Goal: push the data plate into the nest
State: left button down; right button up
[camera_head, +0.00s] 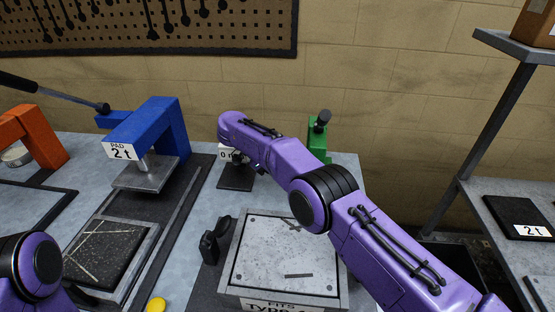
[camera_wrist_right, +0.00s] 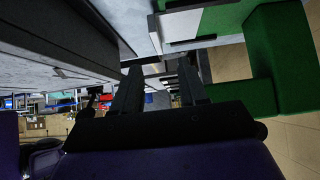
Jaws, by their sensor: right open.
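No piece in view is clearly marked as the data plate or the nest. A grey block (camera_head: 285,235) with a flat riveted top and a front label starting "FITS TYPE" stands at the front middle. A dark scratched plate (camera_head: 105,250) lies in a grey frame to its left. My right arm reaches across the middle, its wrist in front of a green press (camera_head: 318,138), hiding much of it. My right gripper (camera_wrist_right: 160,85) is open, with nothing visible between its fingers; the green frame is beside it. My left gripper is out of view.
A blue press (camera_head: 165,128) labelled "PAD 2 t" stands at the left, with an orange press (camera_head: 38,135) beyond it. A black upright piece (camera_head: 215,240) stands left of the grey block. A shelf at the right holds a dark plate (camera_head: 518,217) marked "2 t".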

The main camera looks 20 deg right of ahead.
jog(key=p+x, duration=0.1)
jog(key=x, duration=0.5)
jog(key=p+x, duration=0.1)
jog(key=x, duration=0.2)
jog(key=shift+s+d+p, duration=0.35)
jog(key=shift+s, duration=0.1)
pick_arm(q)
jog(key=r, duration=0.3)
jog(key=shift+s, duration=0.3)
pick_arm(e)
jog(key=shift+s+d+f, duration=0.1)
jog(key=shift+d+f, duration=0.1)
jog(key=shift+f, duration=0.1)
grip_shut()
